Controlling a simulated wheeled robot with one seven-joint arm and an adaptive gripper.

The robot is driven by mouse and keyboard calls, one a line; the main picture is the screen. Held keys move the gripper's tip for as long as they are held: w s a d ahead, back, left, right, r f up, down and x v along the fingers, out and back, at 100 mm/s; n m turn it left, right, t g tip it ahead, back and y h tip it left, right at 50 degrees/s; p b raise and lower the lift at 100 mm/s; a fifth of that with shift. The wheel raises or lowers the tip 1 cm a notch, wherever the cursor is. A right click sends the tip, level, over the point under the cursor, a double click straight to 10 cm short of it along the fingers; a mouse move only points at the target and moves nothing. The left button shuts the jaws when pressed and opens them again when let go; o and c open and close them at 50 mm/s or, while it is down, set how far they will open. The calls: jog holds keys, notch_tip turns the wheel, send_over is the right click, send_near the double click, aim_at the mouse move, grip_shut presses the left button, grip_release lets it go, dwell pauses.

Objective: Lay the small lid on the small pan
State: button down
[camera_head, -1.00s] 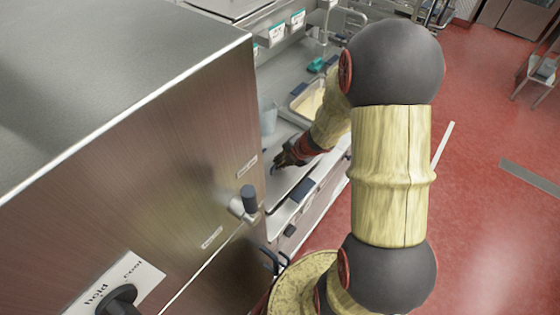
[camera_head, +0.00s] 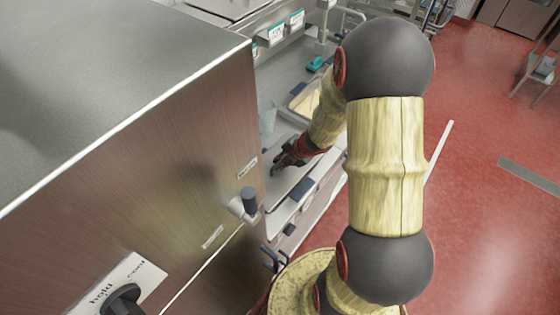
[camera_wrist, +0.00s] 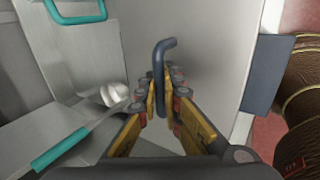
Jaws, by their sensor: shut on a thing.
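My gripper (camera_wrist: 163,108) is shut on a dark blue-grey bent handle (camera_wrist: 164,52) in the wrist view. A flat grey metal plate (camera_wrist: 215,45), seemingly the small lid, lies behind the handle; I cannot see clearly how they join. In the head view my gripper (camera_head: 283,160) is low over the steel counter, beside the cabinet's edge, and small in the picture. A shallow pan with pale yellow contents (camera_head: 305,101) is beyond it, partly hidden by my arm. I cannot tell whether this is the small pan.
A large steel cabinet (camera_head: 150,160) with a protruding latch (camera_head: 247,203) stands close on the left. A clear container (camera_head: 267,116) is behind my gripper. A teal-handled utensil (camera_wrist: 60,148) lies left in the wrist view; a dark block (camera_wrist: 268,72) is right. Red floor is open at right.

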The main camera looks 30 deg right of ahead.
jog(key=shift+f, duration=0.1)
jog(key=shift+f+b, duration=0.95)
jog(key=shift+f, duration=0.15)
jog(key=shift+f, duration=0.15)
dwell(0.3)
jog(key=c, duration=1.9)
grip_release()
jog(key=shift+o, duration=0.7)
jog(key=shift+f, duration=0.1)
jog(key=o, duration=0.4)
jog(key=shift+c, duration=0.2)
jog(key=shift+r, duration=0.2)
